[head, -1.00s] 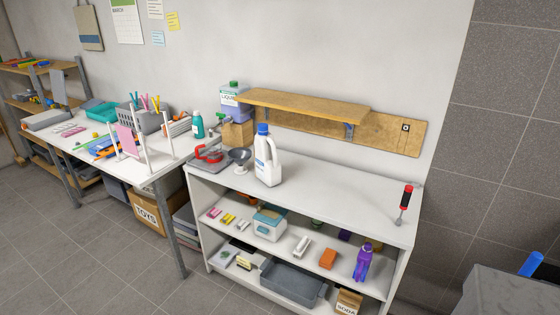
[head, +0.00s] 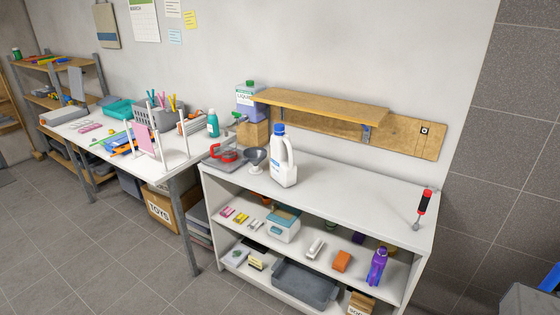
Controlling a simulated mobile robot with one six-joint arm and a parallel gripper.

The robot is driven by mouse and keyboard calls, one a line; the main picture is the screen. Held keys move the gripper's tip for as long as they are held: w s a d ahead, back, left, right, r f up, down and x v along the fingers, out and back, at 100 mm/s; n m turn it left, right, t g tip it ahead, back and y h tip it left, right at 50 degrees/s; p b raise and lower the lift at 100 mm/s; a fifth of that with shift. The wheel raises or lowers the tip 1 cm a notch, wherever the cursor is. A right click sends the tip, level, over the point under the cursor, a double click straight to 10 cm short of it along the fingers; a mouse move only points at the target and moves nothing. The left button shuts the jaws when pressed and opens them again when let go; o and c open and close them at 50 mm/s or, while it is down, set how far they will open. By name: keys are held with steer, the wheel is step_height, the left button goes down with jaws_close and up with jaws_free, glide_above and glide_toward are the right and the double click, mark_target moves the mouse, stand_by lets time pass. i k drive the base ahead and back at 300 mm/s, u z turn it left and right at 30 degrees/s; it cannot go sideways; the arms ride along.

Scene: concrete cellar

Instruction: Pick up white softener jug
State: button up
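The white softener jug (head: 285,165) stands upright on the white top of the shelf unit (head: 345,192), left of its middle. It has a blue cap, a side handle and a label on its front. My gripper is not in view.
A wooden wall shelf (head: 320,104) overhangs behind the jug. A red-handled tool (head: 423,207) stands at the top's right end, and a red item on a grey tray (head: 224,156) lies left. The top right of the jug is mostly clear. A cluttered table (head: 180,158) adjoins left.

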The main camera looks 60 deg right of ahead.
mark_target(282, 169)
steer(key=u, duration=0.05)
steer(key=i, duration=1)
steer(key=z, duration=0.05)
